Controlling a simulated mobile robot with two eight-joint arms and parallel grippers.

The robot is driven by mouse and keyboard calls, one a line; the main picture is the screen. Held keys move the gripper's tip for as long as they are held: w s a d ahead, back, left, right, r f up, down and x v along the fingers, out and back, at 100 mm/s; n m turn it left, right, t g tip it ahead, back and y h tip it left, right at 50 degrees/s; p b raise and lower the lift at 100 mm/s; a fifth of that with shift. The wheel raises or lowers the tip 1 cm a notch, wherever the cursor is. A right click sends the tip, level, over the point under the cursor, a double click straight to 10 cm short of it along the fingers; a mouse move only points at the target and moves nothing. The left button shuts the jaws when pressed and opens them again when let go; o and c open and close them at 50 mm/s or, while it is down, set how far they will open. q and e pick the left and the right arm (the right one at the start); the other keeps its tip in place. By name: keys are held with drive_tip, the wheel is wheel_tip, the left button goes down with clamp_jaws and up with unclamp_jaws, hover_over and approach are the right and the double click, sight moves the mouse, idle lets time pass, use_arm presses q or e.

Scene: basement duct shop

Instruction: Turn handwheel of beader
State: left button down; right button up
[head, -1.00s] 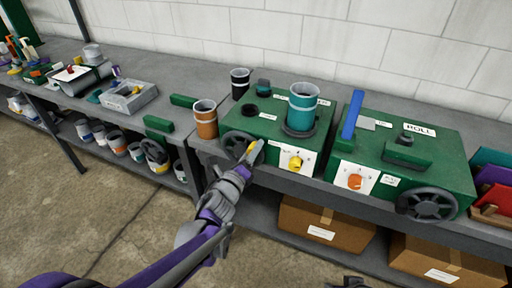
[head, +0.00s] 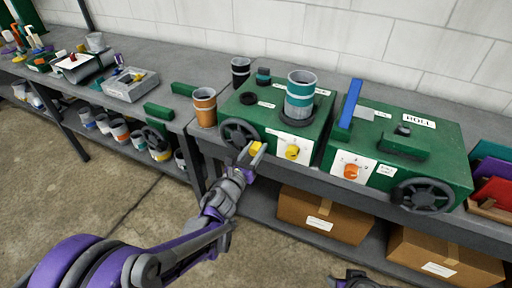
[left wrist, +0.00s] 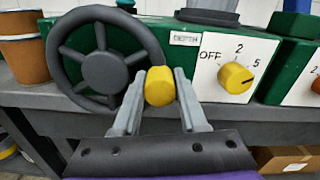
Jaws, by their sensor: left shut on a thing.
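The beader is a green machine (head: 262,120) on the bench, with a teal can (head: 301,93) standing on it. Its dark spoked handwheel (head: 236,131) is on the front left and fills the upper left of the left wrist view (left wrist: 100,68). A yellow crank knob (left wrist: 160,86) sits at the wheel's lower right rim. My left gripper (head: 257,150) is shut on this knob, one finger on each side. A separate yellow depth dial (head: 292,152) is on the white plate to its right. A dark part of my right arm (head: 352,282) shows at the bottom edge; its fingers are not clear.
A second green machine (head: 400,150) marked ROLL, with an orange dial (head: 351,171) and its own handwheel (head: 421,195), stands to the right. An orange can (head: 204,107) stands close left of the beader. Cardboard boxes (head: 320,214) sit on the lower shelf. The floor in front is open.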

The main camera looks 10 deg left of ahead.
use_arm(q)
drive_tip(key=shift+f, duration=0.1)
idle(0.4)
drive_tip(key=c, duration=0.7)
unclamp_jaws()
drive_tip(key=shift+c, duration=0.2)
drive_tip(key=shift+s, duration=0.1)
drive_tip(key=v, duration=1)
drive_tip(key=shift+s+b, duration=0.35)
drive_tip(key=shift+a, duration=0.1)
